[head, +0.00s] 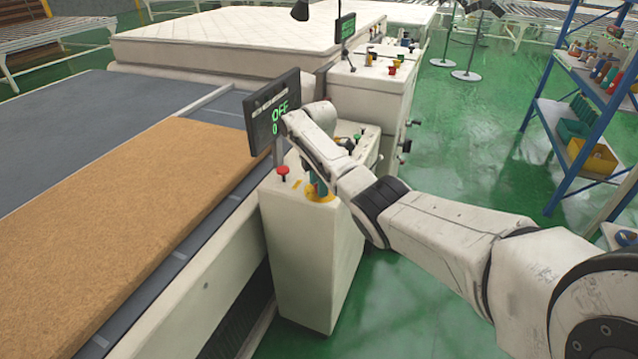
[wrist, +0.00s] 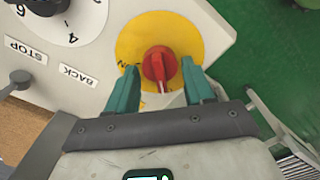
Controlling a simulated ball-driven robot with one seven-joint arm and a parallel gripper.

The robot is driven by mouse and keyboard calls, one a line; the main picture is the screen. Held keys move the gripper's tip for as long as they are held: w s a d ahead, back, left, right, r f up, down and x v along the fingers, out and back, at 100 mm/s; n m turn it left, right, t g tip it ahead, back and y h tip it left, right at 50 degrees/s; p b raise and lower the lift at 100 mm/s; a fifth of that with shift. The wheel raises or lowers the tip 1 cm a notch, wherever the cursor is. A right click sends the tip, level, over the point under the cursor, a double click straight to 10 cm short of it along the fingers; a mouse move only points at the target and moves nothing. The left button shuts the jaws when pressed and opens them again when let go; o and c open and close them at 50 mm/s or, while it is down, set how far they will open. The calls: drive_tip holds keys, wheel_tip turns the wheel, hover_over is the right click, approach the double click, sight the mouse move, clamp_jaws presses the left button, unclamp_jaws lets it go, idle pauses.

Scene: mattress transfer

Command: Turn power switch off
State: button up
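The power switch (wrist: 159,64) is a red rotary knob on a round yellow plate (wrist: 190,30) in the wrist view. A partly covered label ending in "N" shows left of the knob. My gripper (wrist: 160,72) is open, its two teal fingertips on either side of the knob with gaps between. In the head view my gripper (head: 318,184) points down at the yellow plate (head: 322,195) on the white control cabinet (head: 308,240); the knob is hidden there. The display (head: 272,112) above the cabinet reads a green "OFF" with "0" below.
A red mushroom button (head: 283,172) stands left of the yellow plate. A numbered dial (wrist: 70,20) and STOP and BACK labels show in the wrist view. A conveyor with a brown pad (head: 130,220) lies left; a mattress (head: 230,38) lies behind.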

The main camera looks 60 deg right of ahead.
drive_tip(key=shift+o, duration=0.7)
wheel_tip(320, 180, up, 11)
drive_tip(key=b, duration=0.1)
drive_tip(key=shift+f, duration=0.15)
idle(0.3)
